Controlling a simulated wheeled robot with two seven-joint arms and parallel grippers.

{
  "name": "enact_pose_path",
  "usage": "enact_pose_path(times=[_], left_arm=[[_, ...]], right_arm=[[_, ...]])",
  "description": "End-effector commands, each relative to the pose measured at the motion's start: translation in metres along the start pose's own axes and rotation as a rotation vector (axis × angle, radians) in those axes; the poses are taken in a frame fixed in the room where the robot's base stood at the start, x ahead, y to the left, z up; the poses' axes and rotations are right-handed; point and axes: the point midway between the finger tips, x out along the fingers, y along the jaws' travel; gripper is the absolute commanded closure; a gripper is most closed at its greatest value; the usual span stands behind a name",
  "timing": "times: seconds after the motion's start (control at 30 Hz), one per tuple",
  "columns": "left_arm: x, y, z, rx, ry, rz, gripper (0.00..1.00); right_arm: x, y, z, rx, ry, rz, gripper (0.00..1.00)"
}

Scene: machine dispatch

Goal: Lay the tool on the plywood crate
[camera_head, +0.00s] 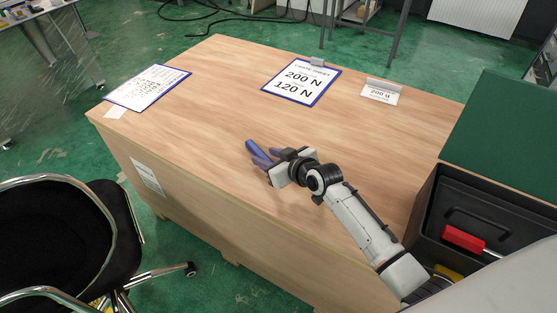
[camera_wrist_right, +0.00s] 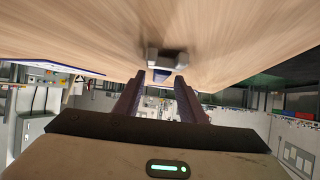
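I see no tool on the crate top. A red block-like thing (camera_head: 462,239), perhaps a handle, shows in the dark case (camera_head: 485,210) at the right; I cannot tell whether it is the tool. My left gripper is out of view.
On the crate lie a blue-edged "200 N / 120 N" sheet (camera_head: 301,80), a small "200 N" card (camera_head: 380,91) and another blue-edged sheet (camera_head: 148,87). A green-topped surface (camera_head: 510,125) is at the right. A black chair (camera_head: 60,230) stands at the lower left.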

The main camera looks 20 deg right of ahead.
Motion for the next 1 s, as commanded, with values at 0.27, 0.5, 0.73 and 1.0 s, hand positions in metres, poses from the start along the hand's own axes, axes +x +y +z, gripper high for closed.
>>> enact_pose_path(times=[0.27, 0.5, 0.73, 1.0], left_arm=[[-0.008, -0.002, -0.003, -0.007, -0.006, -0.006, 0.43], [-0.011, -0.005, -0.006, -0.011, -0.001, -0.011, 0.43], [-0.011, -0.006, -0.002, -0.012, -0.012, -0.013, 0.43], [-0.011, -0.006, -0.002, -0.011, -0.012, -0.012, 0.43]], right_arm=[[-0.055, 0.001, 0.001, -0.003, -0.004, 0.001, 0.63], [-0.098, 0.000, 0.001, -0.001, -0.002, 0.000, 0.63], [-0.114, 0.000, 0.001, 0.000, -0.002, 0.000, 0.63], [-0.114, 0.000, 0.001, 0.000, -0.002, 0.000, 0.63]])
